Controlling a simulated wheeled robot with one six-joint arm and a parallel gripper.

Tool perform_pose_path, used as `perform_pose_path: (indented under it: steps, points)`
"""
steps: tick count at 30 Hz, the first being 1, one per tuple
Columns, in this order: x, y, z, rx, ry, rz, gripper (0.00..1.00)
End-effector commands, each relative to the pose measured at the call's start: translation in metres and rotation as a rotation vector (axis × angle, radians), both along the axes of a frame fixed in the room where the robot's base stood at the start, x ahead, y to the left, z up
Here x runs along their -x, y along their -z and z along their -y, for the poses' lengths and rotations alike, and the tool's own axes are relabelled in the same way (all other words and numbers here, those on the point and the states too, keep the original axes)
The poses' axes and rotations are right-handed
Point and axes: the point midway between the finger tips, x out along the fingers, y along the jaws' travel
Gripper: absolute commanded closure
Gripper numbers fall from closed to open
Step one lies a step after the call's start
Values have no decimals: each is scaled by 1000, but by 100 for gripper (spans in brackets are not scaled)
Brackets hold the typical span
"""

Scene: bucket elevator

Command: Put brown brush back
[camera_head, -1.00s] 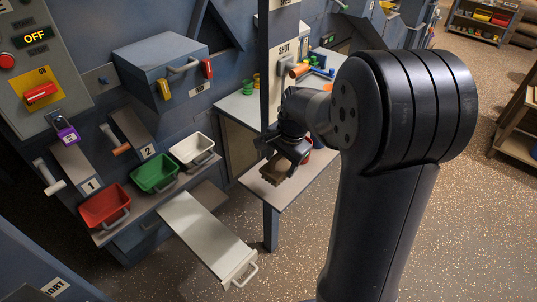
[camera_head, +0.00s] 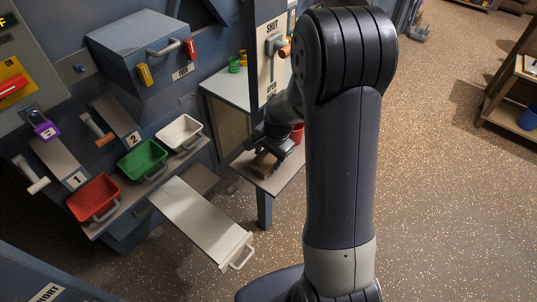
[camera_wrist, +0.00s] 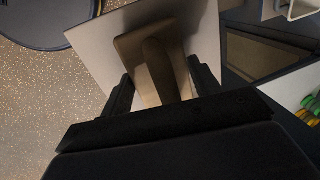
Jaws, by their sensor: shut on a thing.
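My gripper (camera_head: 268,150) is low over the end of a narrow grey-brown shelf (camera_head: 284,178) at the right of the machine. It is shut on the brown brush (camera_head: 264,163), whose body shows just below the fingers. In the wrist view the brush (camera_wrist: 142,67) lies between my two dark fingers (camera_wrist: 160,90), with its handle toward the palm. A pale flat surface (camera_wrist: 97,45) is behind it there. Whether the brush touches that surface I cannot tell.
A red cup (camera_head: 297,133) stands close to my gripper's right. Red (camera_head: 93,198), green (camera_head: 142,160) and white (camera_head: 180,132) bins sit to the left. A pulled-out pale tray (camera_head: 203,221) juts forward.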

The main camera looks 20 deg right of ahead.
Motion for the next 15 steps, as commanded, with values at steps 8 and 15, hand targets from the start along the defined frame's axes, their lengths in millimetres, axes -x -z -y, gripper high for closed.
perform_pose_path:
  steps: [8, 15]
  points:
    - [0, 1, 0, 0, 0, 1, 66]
    - [0, 4, 0, 0, -1, 1, 31]
